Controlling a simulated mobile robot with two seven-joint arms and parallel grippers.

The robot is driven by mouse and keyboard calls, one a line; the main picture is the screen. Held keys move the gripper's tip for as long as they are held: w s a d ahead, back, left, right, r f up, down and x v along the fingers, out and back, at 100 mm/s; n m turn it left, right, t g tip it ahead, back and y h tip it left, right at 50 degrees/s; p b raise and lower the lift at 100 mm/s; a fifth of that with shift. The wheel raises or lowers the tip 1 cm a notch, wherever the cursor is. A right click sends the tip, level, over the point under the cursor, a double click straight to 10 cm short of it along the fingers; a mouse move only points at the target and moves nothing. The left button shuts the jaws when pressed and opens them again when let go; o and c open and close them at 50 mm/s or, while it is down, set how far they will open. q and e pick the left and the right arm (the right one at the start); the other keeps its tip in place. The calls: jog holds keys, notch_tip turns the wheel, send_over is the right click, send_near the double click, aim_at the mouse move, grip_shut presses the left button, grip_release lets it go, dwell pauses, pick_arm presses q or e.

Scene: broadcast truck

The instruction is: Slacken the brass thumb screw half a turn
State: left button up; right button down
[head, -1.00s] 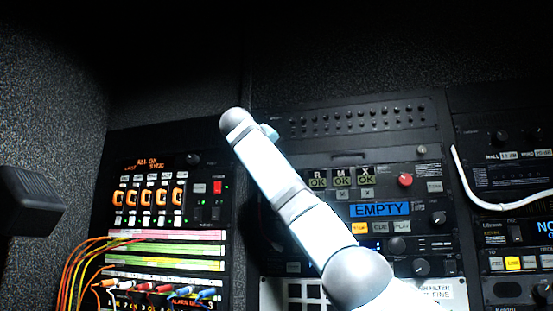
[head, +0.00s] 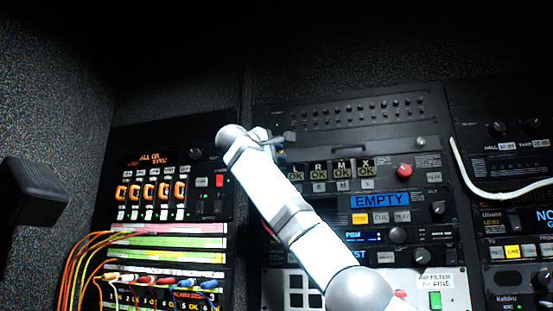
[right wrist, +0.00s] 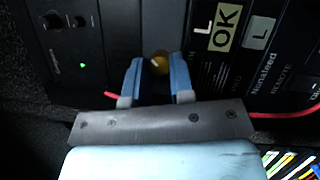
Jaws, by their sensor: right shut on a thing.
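The brass thumb screw (right wrist: 160,64) shows in the right wrist view as a small round golden head on a grey strip of the rack. My right gripper (right wrist: 157,72) has its two blue fingers on either side of the screw head and is shut on it. In the head view, my right arm reaches up across the rack, and part of the right gripper (head: 284,138) shows beside its upper end, against the panel. The screw is hidden there. My left gripper is not in view.
Rack panels surround the gripper. A patch panel with orange cables (head: 75,255) is at lower left, and a white cable (head: 490,190) hangs at right. A dark box (head: 35,192) juts out at far left.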

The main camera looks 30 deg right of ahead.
jog(key=shift+s+d+f+n+t+h+b, duration=0.15)
jog(key=shift+n+t+b, duration=0.45)
jog(key=shift+n, duration=0.95)
jog(key=shift+w+a+f+n+t+h+b, duration=0.15)
jog(key=shift+n+t+b, duration=0.5)
jog(key=shift+n, duration=0.85)
jog(key=shift+s+d+f+n+t+h+b, duration=0.15)
jog(key=shift+n+t+b, duration=0.45)
jog(key=shift+n, duration=0.95)
jog(key=shift+r+n, duration=0.1)
jog(key=shift+n, duration=0.2)
jog(key=c, duration=1)
grip_release()
